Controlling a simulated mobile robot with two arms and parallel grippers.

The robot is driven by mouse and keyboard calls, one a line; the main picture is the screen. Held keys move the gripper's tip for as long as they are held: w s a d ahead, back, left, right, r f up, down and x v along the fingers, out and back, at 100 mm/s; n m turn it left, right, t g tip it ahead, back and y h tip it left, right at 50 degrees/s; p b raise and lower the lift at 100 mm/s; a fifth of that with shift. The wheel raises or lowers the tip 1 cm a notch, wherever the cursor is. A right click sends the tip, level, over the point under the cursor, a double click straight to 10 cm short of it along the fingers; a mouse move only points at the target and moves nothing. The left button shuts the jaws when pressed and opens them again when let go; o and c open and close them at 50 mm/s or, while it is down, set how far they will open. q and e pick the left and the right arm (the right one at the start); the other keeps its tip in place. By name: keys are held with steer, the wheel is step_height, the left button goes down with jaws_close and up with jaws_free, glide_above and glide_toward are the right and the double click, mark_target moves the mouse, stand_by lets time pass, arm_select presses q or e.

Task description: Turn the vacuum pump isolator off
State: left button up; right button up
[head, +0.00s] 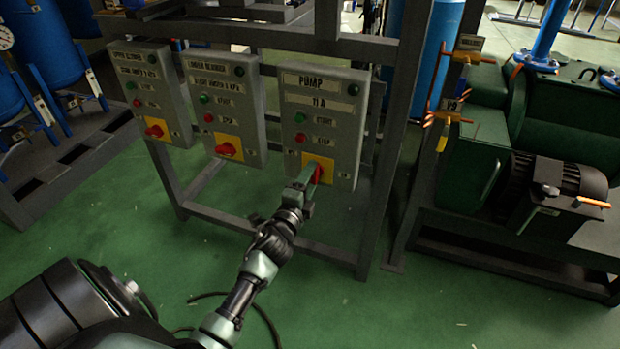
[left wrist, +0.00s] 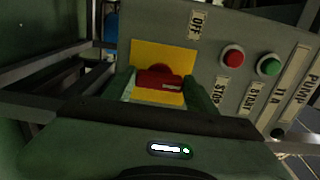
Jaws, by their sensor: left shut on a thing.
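The pump isolator is a red rotary handle (head: 319,172) on a yellow plate (head: 326,162), low on the grey PUMP panel (head: 330,118). My left gripper (head: 308,177) is at the panel, shut on the red handle. In the left wrist view the handle (left wrist: 160,80) sits between the two fingers (left wrist: 165,90), in front of the yellow plate (left wrist: 150,54). An OFF label (left wrist: 196,24) shows beside the plate; any ON label is hidden. My right gripper is not in view.
Red stop (head: 300,138) and green start (head: 300,118) buttons sit just above the plate. Green machinery (head: 490,140) stands at right. Green floor below is mostly clear.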

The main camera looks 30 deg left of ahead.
arm_select(q)
steer(key=shift+f, duration=0.1)
stand_by(0.3)
steer(key=o, duration=1.4)
steer(key=shift+c, duration=0.2)
steer(key=v, duration=0.8)
steer(key=shift+p, duration=0.4)
